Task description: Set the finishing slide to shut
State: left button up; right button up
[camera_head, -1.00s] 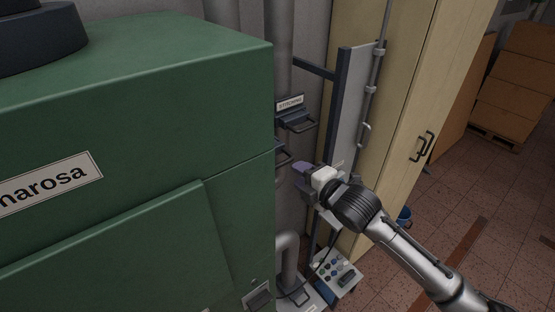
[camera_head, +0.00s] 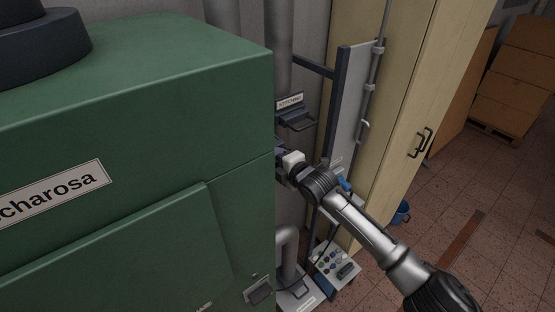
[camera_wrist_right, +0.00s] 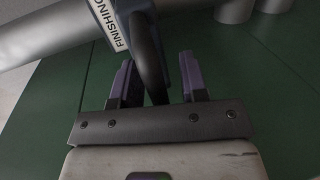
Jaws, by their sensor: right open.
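The finishing slide shows in the right wrist view as a white label reading FINISHING (camera_wrist_right: 108,24) on a blue-grey body, with a dark curved handle (camera_wrist_right: 150,58). My right gripper (camera_wrist_right: 156,78) is open, with its two purple-dark fingers on either side of that handle. Whether a finger touches it I cannot tell. In the head view my right gripper (camera_head: 281,152) is by the edge of the green machine, below the stitching slide (camera_head: 296,119), and hides most of the finishing slide. How far the slide is out I cannot tell. My left gripper is not in view.
The green machine housing (camera_head: 120,130) fills the left side. Grey ducts (camera_head: 278,65) rise behind the slides. A grey panel in a dark frame (camera_head: 354,95) and a beige cabinet (camera_head: 405,110) stand to the right. A control box (camera_head: 334,266) is below my right arm.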

jog(key=shift+c, duration=0.3)
grip_shut()
dwell(0.3)
